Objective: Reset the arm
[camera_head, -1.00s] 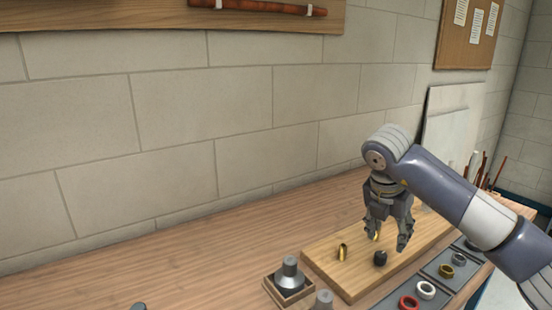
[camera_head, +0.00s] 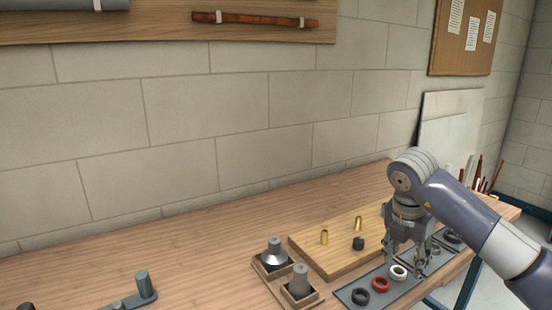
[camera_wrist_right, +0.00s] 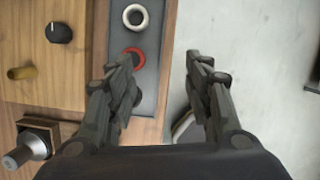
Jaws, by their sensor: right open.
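My right gripper (camera_head: 408,262) hangs from its arm over the right part of the workbench, at the grey tray strip with coloured rings. In the right wrist view my right gripper (camera_wrist_right: 163,62) has its two fingers spread apart with nothing between them. The fingers are above the tray's edge, with the left finger over the tray near the red ring. My left gripper does not show in either view.
The grey tray (camera_wrist_right: 148,87) holds a white ring (camera_head: 398,272), a red ring (camera_head: 380,284) and a dark ring (camera_head: 360,296). A wooden board (camera_head: 335,262) carries brass pieces (camera_head: 324,237) and a black knob (camera_head: 358,243). Grey fittings stand in wooden holders (camera_head: 272,270).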

